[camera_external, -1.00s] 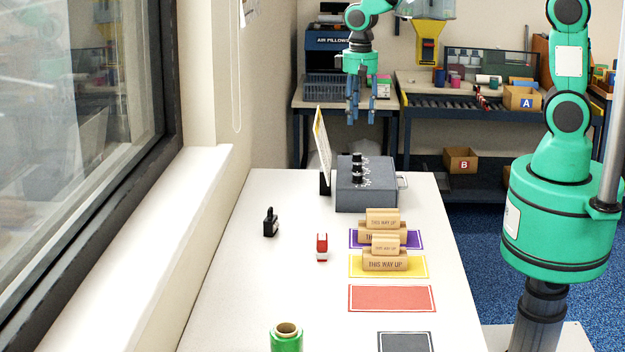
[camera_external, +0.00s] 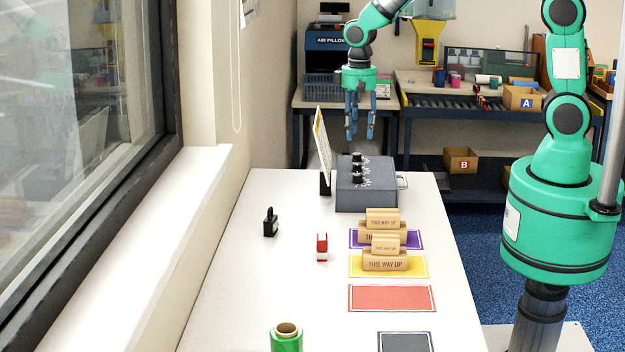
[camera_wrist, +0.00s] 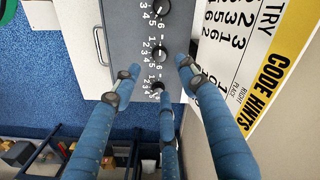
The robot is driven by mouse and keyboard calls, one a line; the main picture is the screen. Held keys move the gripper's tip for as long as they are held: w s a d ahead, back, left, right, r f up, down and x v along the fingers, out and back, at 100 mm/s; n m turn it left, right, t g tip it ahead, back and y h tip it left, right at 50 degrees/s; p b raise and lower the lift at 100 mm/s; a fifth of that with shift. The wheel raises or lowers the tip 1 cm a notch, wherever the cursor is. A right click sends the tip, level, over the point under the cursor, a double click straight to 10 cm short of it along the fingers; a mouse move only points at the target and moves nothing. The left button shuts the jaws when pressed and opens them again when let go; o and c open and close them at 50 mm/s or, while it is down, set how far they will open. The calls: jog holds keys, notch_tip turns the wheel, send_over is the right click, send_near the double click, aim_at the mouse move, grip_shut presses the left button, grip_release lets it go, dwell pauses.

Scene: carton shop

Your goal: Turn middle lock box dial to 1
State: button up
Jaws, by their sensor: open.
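The grey lock box (camera_external: 366,192) stands at the far end of the white table, with several black dials in a row on its sloped top. In the wrist view the middle dial (camera_wrist: 158,54) shows between two others, with numbers beside each. My gripper (camera_external: 359,134) hangs above and behind the box in the external view, fingers pointing down. In the wrist view its blue fingers (camera_wrist: 157,85) are spread apart around the nearest dial (camera_wrist: 157,87), with nothing between them. I cannot tell the middle dial's exact setting.
A code hints board (camera_external: 322,150) stands upright just left of the box; it is close to the fingers in the wrist view (camera_wrist: 262,50). Wooden stamps (camera_external: 385,262), a red stamp (camera_external: 322,247) and a black stamp (camera_external: 270,222) stand nearer on the table.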

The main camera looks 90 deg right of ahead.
aim_at(357, 167)
notch_tip(357, 167, down, 10)
jog(key=shift+r+b, duration=0.15)
jog(key=shift+b, duration=0.55)
grip_shut()
